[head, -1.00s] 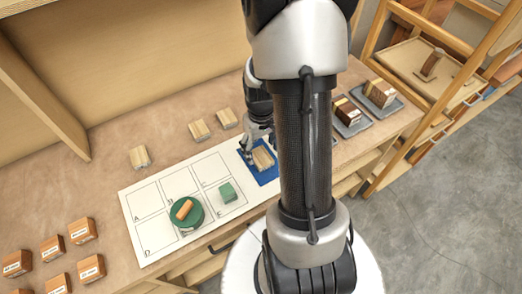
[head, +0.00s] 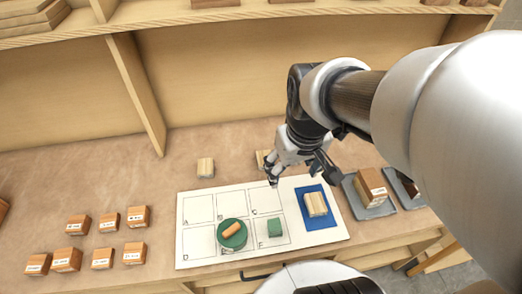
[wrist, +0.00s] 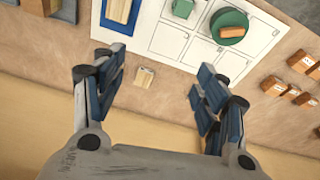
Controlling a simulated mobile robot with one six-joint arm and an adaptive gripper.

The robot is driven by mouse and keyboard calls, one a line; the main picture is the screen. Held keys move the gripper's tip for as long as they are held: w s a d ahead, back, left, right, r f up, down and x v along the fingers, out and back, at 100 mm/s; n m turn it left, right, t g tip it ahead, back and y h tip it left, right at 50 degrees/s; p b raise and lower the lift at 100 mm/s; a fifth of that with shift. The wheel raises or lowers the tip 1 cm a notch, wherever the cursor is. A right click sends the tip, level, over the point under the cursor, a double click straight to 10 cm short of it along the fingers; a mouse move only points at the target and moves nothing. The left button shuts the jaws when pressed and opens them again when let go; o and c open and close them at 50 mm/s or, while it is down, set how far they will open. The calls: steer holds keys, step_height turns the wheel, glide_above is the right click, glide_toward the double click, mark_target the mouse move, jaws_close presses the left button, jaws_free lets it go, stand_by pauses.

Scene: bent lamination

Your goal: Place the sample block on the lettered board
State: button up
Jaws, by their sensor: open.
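The white lettered board (head: 199,208) lies on the bench; A and D are readable. A blue mat (head: 314,192) is at its right end. A pale striped wooden block (head: 316,204) lies on the mat; it also shows in the wrist view (wrist: 119,10). Similar pale blocks lie behind the board: one on the left (head: 205,167), another (head: 263,157) partly hidden by my gripper. I cannot tell which is the sample block. My gripper (head: 272,175) is open and empty near the board's back edge. In the wrist view a pale block (wrist: 144,77) shows between the fingers (wrist: 160,65).
A green disc (head: 230,242) with an orange piece (head: 231,230) and a small green block (head: 275,228) occupy the board's front row. Labelled brown blocks (head: 102,257) stand at left. Grey trays (head: 365,208) with brown blocks are at right. The back row cells look empty.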

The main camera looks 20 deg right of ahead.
steer(key=s+a+r+n+t, duration=0.1)
steer(key=s+a+r+t, duration=0.1)
steer(key=s+a+r, duration=0.3)
steer(key=s+a, duration=0.2)
steer(key=shift+s+a+y, duration=0.2)
steer(key=shift+a+y, duration=0.15)
steer(key=shift+y, duration=0.05)
